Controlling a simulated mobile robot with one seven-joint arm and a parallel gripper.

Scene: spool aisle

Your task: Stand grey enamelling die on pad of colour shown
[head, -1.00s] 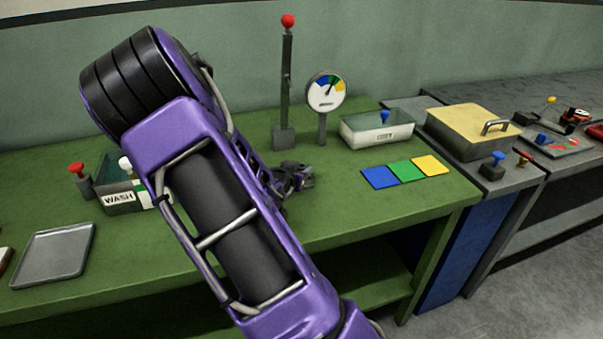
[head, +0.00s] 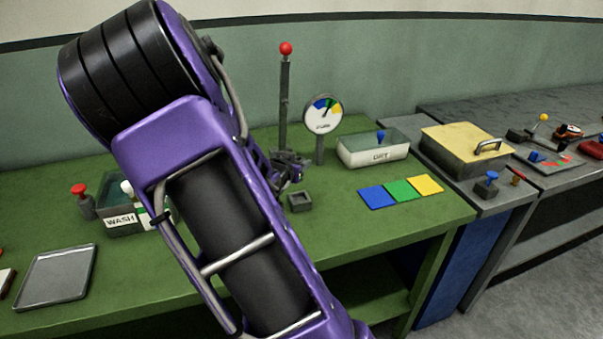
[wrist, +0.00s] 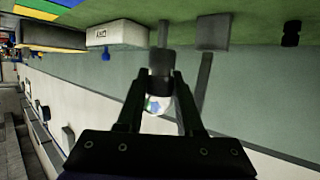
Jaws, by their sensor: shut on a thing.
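My gripper (head: 290,165) is over the green bench, partly hidden by my arm in the head view. In the wrist view its fingers (wrist: 160,80) are shut on a small dark grey block, the die (wrist: 161,60). A round dial gauge (head: 323,114) stands on a post behind, with blue, green and yellow sectors. Its needle seems to point up and right, near green, but is too small to be sure. The blue pad (head: 376,198), green pad (head: 400,190) and yellow pad (head: 426,185) lie side by side and bare, right of my gripper.
A small square grey holder (head: 299,200) sits below my gripper. A tall red-knobbed post (head: 285,95) stands behind. A pale bin (head: 372,151) is behind the pads, and a WASH box (head: 122,219) and grey tray (head: 55,277) are left. The front bench between holder and pads is clear.

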